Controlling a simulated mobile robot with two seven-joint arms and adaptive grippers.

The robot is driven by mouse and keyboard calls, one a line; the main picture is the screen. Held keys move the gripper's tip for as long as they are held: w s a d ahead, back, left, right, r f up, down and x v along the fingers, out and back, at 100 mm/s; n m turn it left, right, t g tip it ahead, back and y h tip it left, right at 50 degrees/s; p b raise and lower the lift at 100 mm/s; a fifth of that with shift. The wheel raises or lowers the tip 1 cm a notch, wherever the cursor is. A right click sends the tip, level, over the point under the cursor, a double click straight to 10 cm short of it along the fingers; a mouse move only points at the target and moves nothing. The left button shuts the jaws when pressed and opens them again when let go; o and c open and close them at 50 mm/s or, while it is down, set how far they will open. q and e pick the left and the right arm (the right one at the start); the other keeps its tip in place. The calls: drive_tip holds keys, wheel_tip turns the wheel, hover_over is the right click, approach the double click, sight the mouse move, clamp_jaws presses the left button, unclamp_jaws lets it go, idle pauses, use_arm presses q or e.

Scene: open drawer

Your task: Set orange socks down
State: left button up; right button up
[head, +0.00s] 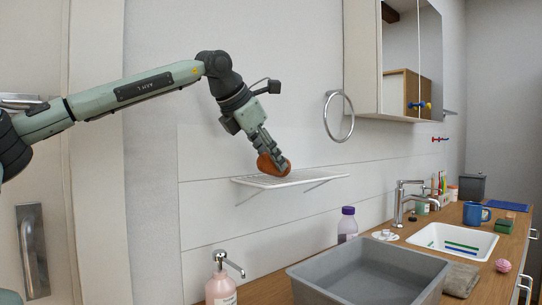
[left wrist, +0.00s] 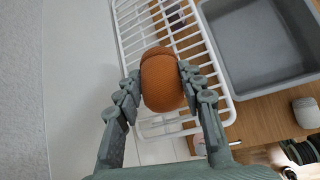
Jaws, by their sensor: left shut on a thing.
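The orange socks (left wrist: 163,82) are a rolled ball between the fingers of my left gripper (left wrist: 160,90) in the left wrist view. In the head view my left gripper (head: 262,150) is shut on the socks (head: 272,165), just at the white wire shelf (head: 300,178) on the wall. The shelf's white bars (left wrist: 200,65) lie behind and below the socks in the left wrist view. I cannot tell whether the socks touch the shelf. My right gripper is not in view.
Below the shelf, a grey basin (head: 370,275) stands on the wooden counter (head: 268,291). A pink soap dispenser (head: 221,285) and a purple-capped bottle (head: 347,226) stand near it. A metal ring (head: 339,137) hangs on the wall right of my gripper. The shelf's right part is bare.

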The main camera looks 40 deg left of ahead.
use_arm(q)
drive_tip(key=o, duration=1.2)
drive_tip(key=shift+c, duration=0.2)
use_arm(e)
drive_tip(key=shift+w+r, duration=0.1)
use_arm(q)
drive_tip(key=a+v, duration=0.1)
drive_tip(key=v, duration=1.1)
drive_tip(key=shift+d+b, duration=0.35)
drive_tip(key=shift+d, duration=0.15)
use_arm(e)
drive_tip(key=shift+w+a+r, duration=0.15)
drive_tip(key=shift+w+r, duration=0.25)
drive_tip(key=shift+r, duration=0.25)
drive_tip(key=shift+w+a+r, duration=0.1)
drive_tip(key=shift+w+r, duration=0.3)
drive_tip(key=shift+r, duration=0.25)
